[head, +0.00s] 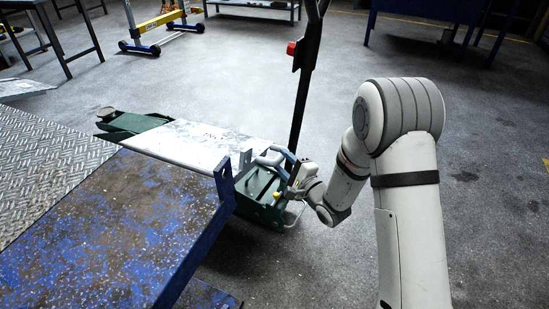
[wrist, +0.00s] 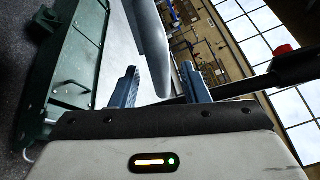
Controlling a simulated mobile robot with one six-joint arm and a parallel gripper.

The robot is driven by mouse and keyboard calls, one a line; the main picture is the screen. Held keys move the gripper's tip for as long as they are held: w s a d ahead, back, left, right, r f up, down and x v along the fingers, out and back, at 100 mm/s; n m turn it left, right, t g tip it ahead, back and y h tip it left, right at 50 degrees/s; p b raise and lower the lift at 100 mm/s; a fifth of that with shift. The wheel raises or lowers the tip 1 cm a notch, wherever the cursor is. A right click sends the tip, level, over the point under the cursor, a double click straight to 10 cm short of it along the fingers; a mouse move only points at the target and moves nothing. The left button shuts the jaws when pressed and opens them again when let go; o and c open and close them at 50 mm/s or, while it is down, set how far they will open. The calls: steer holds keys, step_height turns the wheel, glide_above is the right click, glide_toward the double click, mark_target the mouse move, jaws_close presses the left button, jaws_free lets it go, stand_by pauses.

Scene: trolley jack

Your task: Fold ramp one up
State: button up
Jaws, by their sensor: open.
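A diamond-plate steel sheet (head: 45,165) slopes along the left of the head view, beside a worn blue platform (head: 120,230). No label shows which part is ramp one. The green trolley jack (head: 262,200) stands beyond the platform, with a pale flat panel (head: 200,140) along it. My gripper (head: 276,157) is at the jack's rear end, close to its black upright handle (head: 302,90). In the wrist view my gripper (wrist: 160,85) has its blue fingers apart. A grey curved piece (wrist: 148,45) shows between and beyond them; I cannot tell whether they touch it.
The green jack body (wrist: 75,75) fills the left of the wrist view. A blue upright bracket (head: 224,180) rises at the platform's corner, near my gripper. A yellow wheeled frame (head: 160,25) and workbenches stand at the back. The grey floor (head: 470,170) to the right is clear.

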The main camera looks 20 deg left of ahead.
steer(key=x, duration=0.4)
steer(key=shift+b, duration=0.3)
steer(key=shift+c, duration=0.4)
jaws_close()
